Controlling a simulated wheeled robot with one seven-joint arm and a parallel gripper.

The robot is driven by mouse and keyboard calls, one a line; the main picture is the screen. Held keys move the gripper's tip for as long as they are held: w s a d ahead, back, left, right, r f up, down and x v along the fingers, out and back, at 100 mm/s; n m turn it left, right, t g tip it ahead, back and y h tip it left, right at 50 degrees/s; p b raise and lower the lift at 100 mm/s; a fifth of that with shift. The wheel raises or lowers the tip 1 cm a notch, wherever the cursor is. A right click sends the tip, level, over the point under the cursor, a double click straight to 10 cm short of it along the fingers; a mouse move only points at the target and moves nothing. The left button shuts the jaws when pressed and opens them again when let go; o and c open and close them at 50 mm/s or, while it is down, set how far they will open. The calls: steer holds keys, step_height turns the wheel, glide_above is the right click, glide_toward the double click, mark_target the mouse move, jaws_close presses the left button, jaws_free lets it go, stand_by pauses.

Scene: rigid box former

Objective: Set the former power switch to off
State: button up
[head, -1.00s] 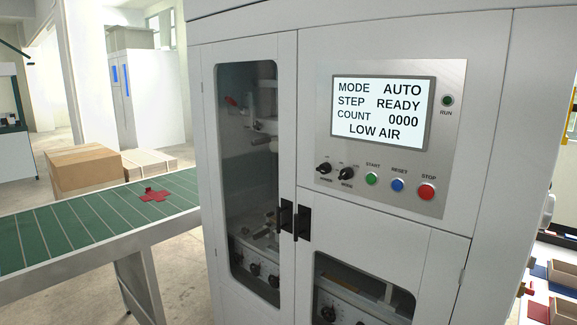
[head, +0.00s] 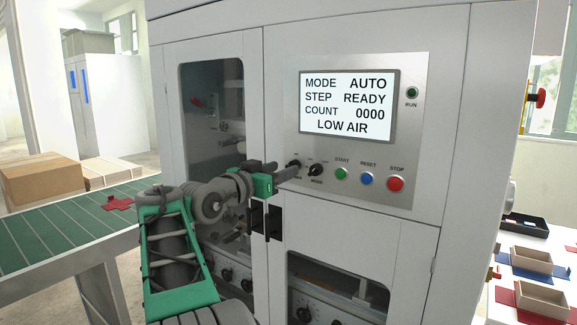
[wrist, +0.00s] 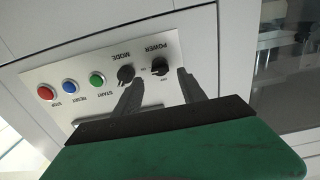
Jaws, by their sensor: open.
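The power switch (head: 293,164) is a black rotary knob at the left of the control panel's lower row. In the wrist view the POWER knob (wrist: 160,66) appears upside down, with small ON and OFF marks; which mark it points to is hard to tell. My gripper (head: 290,172) is in front of the panel at this switch, partly covering its label. In the wrist view my gripper (wrist: 160,78) is open, with the POWER knob framed between its two fingertips. I cannot tell whether the fingers touch it.
The mode knob (head: 316,170) is close to the right, beside one finger. Green START (head: 341,173), blue RESET (head: 367,179) and red STOP (head: 395,184) buttons follow. The screen (head: 347,105) reads AUTO, READY, 0000, LOW AIR. Black door handles (head: 265,220) stand below my gripper.

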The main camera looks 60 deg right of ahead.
steer(key=d, duration=0.4)
steer(key=shift+s+d+p, duration=0.1)
steer(key=shift+s+p, duration=0.2)
steer(key=shift+p, duration=0.05)
jaws_close()
